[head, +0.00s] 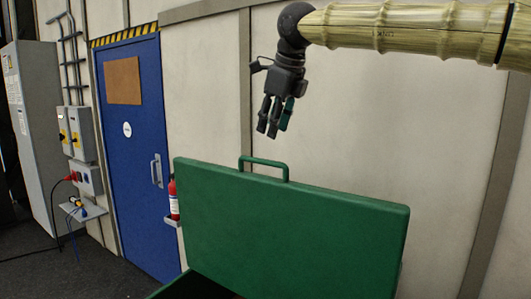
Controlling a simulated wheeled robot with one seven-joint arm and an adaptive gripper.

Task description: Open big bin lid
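The big bin's green lid (300,225) stands raised in the head view, its broad face upright and tilted a little. A green handle (264,162) sticks up from its top edge. Below the lid at the bottom, a bit of the green bin rim (165,291) and a dark inside show; the rest of the bin is out of frame. My gripper (272,133) hangs fingers down above the handle, apart from it, with a visible gap. Nothing shows between the fingers. They look close together, and I cannot tell how far they are spread.
A pale panelled wall (390,130) stands behind the lid. A blue door (130,190) is at the left, with a red fire extinguisher (173,197) beside it. Switch boxes (76,133) and a grey cabinet (35,135) are further left. Dark floor (85,275) is clear at lower left.

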